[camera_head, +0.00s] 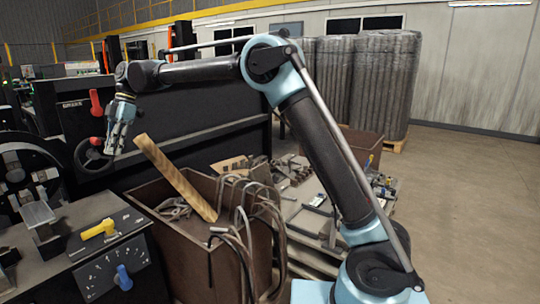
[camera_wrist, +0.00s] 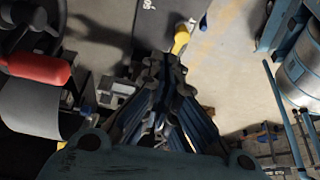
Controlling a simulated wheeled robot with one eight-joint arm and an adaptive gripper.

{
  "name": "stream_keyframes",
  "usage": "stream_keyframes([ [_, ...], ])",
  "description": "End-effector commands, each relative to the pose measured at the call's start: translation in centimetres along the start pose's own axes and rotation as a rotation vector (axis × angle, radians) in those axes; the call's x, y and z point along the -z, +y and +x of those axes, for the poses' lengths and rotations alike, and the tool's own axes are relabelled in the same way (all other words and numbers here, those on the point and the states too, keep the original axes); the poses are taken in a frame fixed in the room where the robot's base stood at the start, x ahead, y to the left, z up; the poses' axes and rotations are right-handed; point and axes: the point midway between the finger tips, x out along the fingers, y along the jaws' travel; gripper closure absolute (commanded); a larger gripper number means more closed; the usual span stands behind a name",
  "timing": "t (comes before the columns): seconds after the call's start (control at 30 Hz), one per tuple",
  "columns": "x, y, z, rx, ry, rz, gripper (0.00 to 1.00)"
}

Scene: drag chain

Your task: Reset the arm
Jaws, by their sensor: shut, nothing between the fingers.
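My arm is raised over the machine area. In the head view my gripper (camera_head: 114,150) hangs down at the left, its fingers closed together and empty, beside a black handwheel (camera_head: 92,160). In the wrist view my gripper (camera_wrist: 158,68) points away from the camera with its fingers together and nothing between them. Below it in that view lie machine parts and the floor. I cannot tell the exact gap between the gripper and the handwheel.
A control panel with a yellow lever (camera_head: 99,229) and a blue knob (camera_head: 123,278) stands below left. A brown bin (camera_head: 165,248) holds cables and a wooden plank (camera_head: 176,178). A red lever (camera_head: 96,102) is near my gripper. Open floor (camera_head: 470,190) lies at the right.

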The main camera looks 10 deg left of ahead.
Motion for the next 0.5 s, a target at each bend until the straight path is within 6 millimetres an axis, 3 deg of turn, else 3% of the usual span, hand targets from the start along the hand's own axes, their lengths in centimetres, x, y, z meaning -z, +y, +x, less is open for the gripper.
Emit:
stream_keyframes([
  [0.03,-2.0,-1.2,-1.7,-0.016,-0.008,0.056,1.0],
  [0.2,-7.8,-5.1,-6.2,-0.068,-0.036,0.245,1.0],
  [0.5,-16.9,-14.1,-12.3,-0.161,-0.075,0.576,1.0],
])
